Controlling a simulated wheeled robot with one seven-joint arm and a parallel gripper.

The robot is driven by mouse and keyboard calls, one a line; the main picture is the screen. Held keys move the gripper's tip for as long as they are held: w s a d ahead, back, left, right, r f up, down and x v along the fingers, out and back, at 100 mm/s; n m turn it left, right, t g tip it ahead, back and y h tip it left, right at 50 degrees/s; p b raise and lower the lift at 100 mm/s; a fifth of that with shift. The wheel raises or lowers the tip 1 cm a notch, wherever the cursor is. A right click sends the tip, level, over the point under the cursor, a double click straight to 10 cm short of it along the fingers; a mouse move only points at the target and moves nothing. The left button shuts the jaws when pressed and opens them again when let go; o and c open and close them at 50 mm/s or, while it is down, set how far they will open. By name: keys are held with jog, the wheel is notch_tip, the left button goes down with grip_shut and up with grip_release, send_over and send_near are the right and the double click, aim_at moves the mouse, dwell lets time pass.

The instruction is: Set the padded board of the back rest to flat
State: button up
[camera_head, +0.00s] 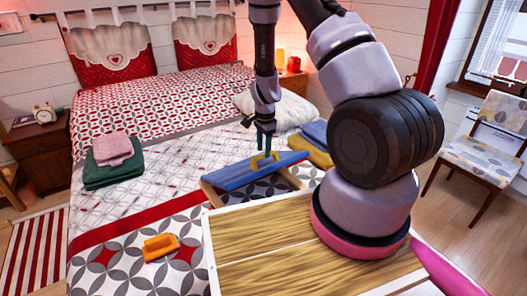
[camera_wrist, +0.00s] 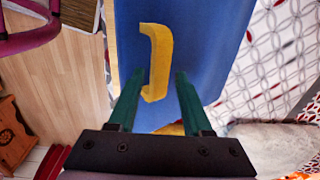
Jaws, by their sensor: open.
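The padded board (camera_head: 232,176) is blue with a yellow handle (camera_head: 264,161). It sits raised at a slant above a pale wooden frame (camera_head: 213,197) on the bed, with an open gap under it. My gripper (camera_head: 265,146) has green fingers, points down and is just above the handle. In the wrist view, the open fingers (camera_wrist: 155,78) are on either side of the lower part of the yellow handle (camera_wrist: 160,55), over the blue board (camera_wrist: 205,50). I cannot tell whether they touch it. Whatever props the board is hidden.
An orange handled object (camera_head: 160,247) lies on the bed's front. Green and pink folded cloths (camera_head: 113,160) lie left, a white pillow (camera_head: 290,108) and yellow and blue cloths (camera_head: 308,147) behind. A wooden-topped surface (camera_head: 265,240) is in front. A chair (camera_head: 480,150) stands right.

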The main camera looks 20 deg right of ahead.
jog(key=shift+f, duration=0.55)
grip_shut()
dwell(1.1)
